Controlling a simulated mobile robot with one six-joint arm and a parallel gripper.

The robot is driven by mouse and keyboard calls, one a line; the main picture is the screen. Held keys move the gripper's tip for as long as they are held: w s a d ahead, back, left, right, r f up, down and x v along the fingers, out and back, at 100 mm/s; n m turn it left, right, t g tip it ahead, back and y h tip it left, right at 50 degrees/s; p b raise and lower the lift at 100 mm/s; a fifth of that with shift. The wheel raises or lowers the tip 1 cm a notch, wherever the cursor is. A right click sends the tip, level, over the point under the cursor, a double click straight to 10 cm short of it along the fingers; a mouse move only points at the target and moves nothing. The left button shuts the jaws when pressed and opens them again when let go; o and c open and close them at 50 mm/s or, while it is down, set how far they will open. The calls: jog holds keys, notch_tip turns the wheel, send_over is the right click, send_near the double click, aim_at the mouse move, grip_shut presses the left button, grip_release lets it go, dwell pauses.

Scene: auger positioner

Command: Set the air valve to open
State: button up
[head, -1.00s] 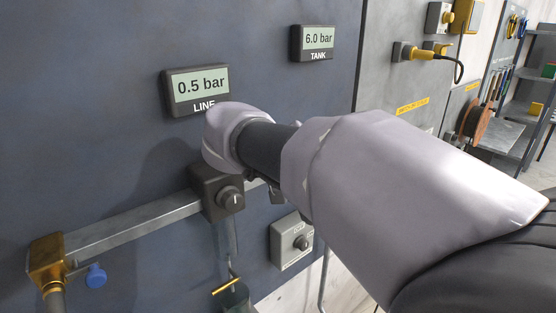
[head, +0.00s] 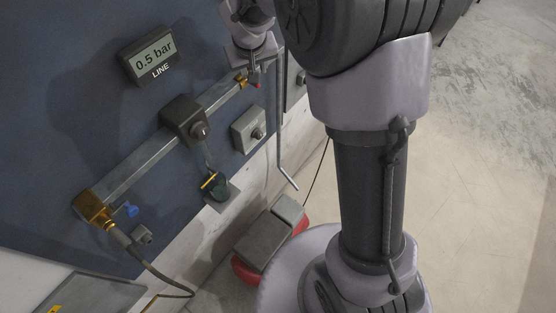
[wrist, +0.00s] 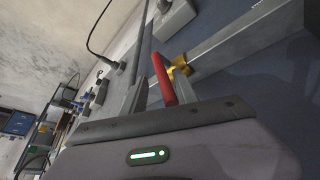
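The air valve is a brass body (wrist: 179,66) with a red lever (wrist: 163,80), on the right part of the grey metal bar in the head view. In the head view the brass body (head: 241,78) shows beside my gripper (head: 254,74), and only a small bit of red (head: 257,85) is visible. In the wrist view the red lever stands between the two fingers of my gripper (wrist: 162,94). The fingers are apart, and a gap shows between the left finger and the lever. Contact on the right side is unclear. The LINE display (head: 153,54) reads 0.5 bar.
A black regulator with a knob (head: 185,122) sits mid-bar. A grey-and-red pedal (head: 268,240) stands on the floor.

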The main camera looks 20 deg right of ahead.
jog(key=r+p, duration=0.1)
jog(key=r+y+p, duration=0.1)
jog(key=shift+d+g+p, duration=0.4)
jog(key=b+v, duration=0.2)
jog(key=v, duration=1.2)
jog(key=s+a+f+m+y+b, duration=0.1)
jog(key=s+f+m+b, duration=0.1)
jog(key=s+f+b, duration=1)
jog(key=s+a+f+m+t+b, duration=0.1)
jog(key=s+a+f+m+b, duration=0.1)
jog(key=s+f+b, duration=1)
notch_tip(320, 180, down, 8)
jog(key=b, duration=0.9)
jog(key=shift+s+f+y, duration=0.2)
jog(key=shift+f+y, duration=0.05)
jog(key=shift+y, duration=0.15)
jog(key=shift+a, duration=0.1)
